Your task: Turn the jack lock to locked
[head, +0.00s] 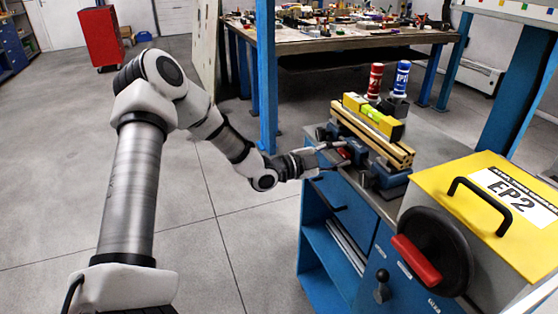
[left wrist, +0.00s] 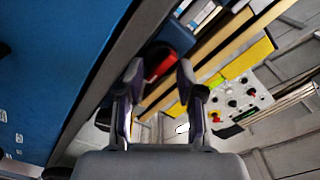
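A small red piece (head: 345,153), apparently the jack lock's handle, sits on the blue jack (head: 355,147) at the left edge of the bench. My left gripper (head: 333,156) reaches it from the left. In the left wrist view the red piece (left wrist: 160,68) lies in the gap between the two fingertips of my left gripper (left wrist: 160,76). The fingers are apart, with room visible between them and the red piece. Part of the jack is hidden behind the fingers. I cannot tell the lock's position. My right gripper is in neither view.
Red (head: 375,80) and blue (head: 401,77) bottles stand behind. A blue post (head: 266,80) rises behind my arm.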

